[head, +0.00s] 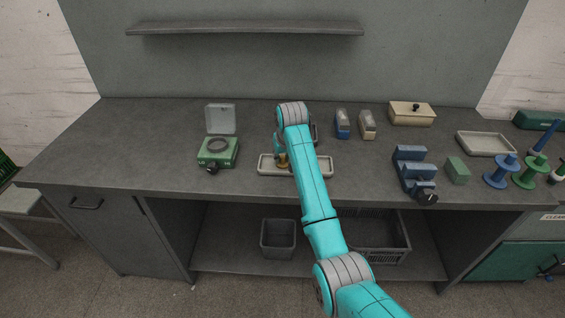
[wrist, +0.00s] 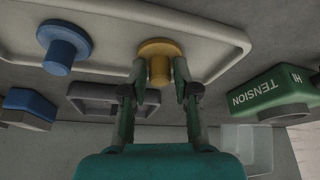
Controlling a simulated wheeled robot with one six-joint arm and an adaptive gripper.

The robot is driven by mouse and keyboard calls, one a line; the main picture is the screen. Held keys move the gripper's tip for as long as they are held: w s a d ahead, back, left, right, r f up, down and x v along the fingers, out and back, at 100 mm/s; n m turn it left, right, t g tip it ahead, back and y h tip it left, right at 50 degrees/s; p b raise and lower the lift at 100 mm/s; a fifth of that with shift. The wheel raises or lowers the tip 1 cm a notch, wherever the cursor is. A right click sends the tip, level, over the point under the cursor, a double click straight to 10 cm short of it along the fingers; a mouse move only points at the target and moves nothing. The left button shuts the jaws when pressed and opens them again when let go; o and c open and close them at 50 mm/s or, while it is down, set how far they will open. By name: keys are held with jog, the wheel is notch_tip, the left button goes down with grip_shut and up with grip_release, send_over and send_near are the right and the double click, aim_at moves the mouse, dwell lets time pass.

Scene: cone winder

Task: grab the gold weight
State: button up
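The gold weight (wrist: 160,49) has a wide disc and a narrower knob. It stands in a shallow pale tray (wrist: 215,25). My gripper (wrist: 160,82) has one finger on each side of the knob in the wrist view, with a thin gap seeming to show on both sides. In the head view my gripper is mostly hidden by my arm, and a bit of the gold weight (head: 282,161) shows in the tray (head: 265,170). A blue weight (wrist: 62,48) stands in the same tray, to the left in the wrist view.
Blue and tan blocks (head: 367,125), a lidded box (head: 412,113) and spools (head: 500,172) stand to the right. The bench's left end is clear.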

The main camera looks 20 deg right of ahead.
grip_shut()
